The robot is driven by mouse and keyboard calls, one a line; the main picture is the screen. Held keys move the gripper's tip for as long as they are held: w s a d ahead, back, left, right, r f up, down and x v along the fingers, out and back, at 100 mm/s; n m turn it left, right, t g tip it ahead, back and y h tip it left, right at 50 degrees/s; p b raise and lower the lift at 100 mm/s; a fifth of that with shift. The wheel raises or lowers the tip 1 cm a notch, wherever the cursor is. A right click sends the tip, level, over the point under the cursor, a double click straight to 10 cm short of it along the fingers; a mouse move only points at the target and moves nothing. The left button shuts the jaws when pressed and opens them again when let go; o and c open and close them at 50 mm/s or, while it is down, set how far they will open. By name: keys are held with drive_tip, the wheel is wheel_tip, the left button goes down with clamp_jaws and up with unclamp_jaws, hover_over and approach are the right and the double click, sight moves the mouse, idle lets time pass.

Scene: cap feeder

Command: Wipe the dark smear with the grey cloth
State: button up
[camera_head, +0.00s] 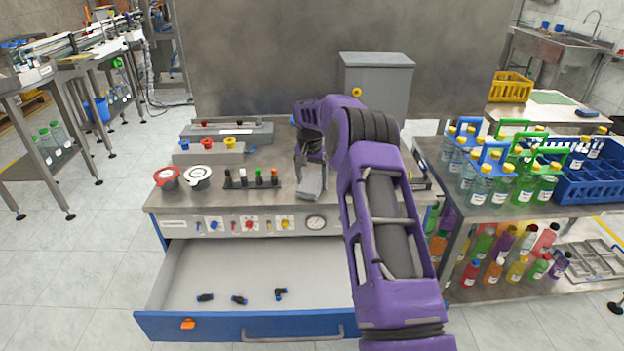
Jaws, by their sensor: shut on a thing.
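My gripper (304,168) points down over the right half of the steel worktop (222,206). It is shut on the grey cloth (312,183), which shows as a small pale grey piece below the fingers at the worktop. I cannot tell whether the cloth presses on the surface or hangs just above it. I see no dark smear; my arm and gripper hide part of the worktop to the right and behind.
A blue-fronted drawer (240,327) stands open below, with three small black fittings inside. A red-rimmed pot (167,178), a white-lidded pot (198,177) and a rack of small coloured-top pieces (250,182) stand left of my gripper. A grey cabinet (385,80) stands behind.

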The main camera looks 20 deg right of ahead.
sight(312, 175)
drive_tip(key=shift+f, duration=0.3)
drive_tip(key=shift+w+d+r+p, duration=0.1)
drive_tip(key=shift+w+d+p, duration=0.05)
drive_tip(key=shift+w+p, duration=0.3)
drive_tip(key=shift+w+d+r+p, duration=0.1)
drive_tip(key=shift+w+p, duration=0.3)
drive_tip(key=shift+w+d+f, duration=0.1)
drive_tip(key=shift+w+d, duration=0.15)
drive_tip(key=shift+w, duration=0.6)
drive_tip(key=shift+f, duration=0.1)
drive_tip(key=shift+s+a+f+b, duration=0.15)
drive_tip(key=shift+s+b, duration=0.25)
drive_tip(key=shift+s, duration=0.1)
drive_tip(key=shift+s+a+f+b, duration=0.1)
drive_tip(key=shift+s+b, duration=0.25)
drive_tip(key=shift+s, duration=0.15)
drive_tip(key=shift+s+a+f+b, duration=0.1)
drive_tip(key=shift+s+a+b, duration=0.25)
drive_tip(key=shift+s, duration=0.35)
drive_tip(key=shift+s+a+f+b, duration=0.1)
drive_tip(key=shift+s+b, duration=0.3)
drive_tip(key=shift+s, duration=0.3)
drive_tip(key=s, duration=0.2)
drive_tip(key=s+a+b, duration=0.1)
drive_tip(key=s+b, duration=0.1)
drive_tip(key=s, duration=0.1)
drive_tip(key=shift+s+a+r, duration=0.3)
drive_tip(key=shift+r, duration=0.05)
